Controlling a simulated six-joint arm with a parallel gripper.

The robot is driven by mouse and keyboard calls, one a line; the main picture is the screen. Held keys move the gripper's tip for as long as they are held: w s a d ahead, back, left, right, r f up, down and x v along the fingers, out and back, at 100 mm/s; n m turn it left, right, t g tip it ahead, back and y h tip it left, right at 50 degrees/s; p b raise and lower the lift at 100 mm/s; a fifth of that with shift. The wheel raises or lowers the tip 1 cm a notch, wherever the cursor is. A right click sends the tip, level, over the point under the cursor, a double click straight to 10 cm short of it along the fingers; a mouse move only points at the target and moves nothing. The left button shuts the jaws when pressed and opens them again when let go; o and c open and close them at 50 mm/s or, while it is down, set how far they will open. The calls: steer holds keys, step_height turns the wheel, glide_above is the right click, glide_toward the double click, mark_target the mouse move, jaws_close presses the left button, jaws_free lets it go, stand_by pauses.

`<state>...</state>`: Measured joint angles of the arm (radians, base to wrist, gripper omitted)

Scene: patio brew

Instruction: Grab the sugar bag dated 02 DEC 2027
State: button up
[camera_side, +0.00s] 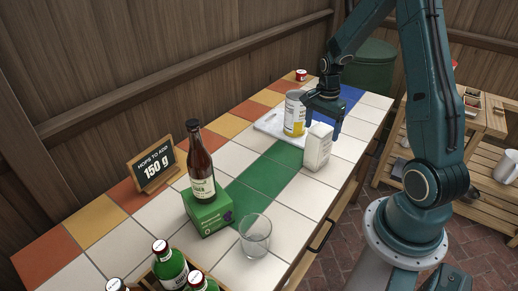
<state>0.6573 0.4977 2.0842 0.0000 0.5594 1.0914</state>
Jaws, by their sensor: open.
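A white bag or carton (317,149), possibly a sugar bag, stands upright on the tiled counter. Any date on it is too small to read. My gripper (324,122) is open and points down at the top of this bag, its fingers around or just behind the top; I cannot tell whether they touch it. A white and yellow can-like container (294,114) stands just left of my gripper on a pale tray (268,124). No other sugar bag can be made out.
A brown bottle (201,165) stands on a green box (208,214), with an empty glass (255,236) nearby. A sign reading "HOPS TO ADD 150 g" (156,168) stands at the back. Green bottles (169,266) fill the front.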

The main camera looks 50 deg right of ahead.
steer(key=shift+f, duration=1.35)
jaws_close()
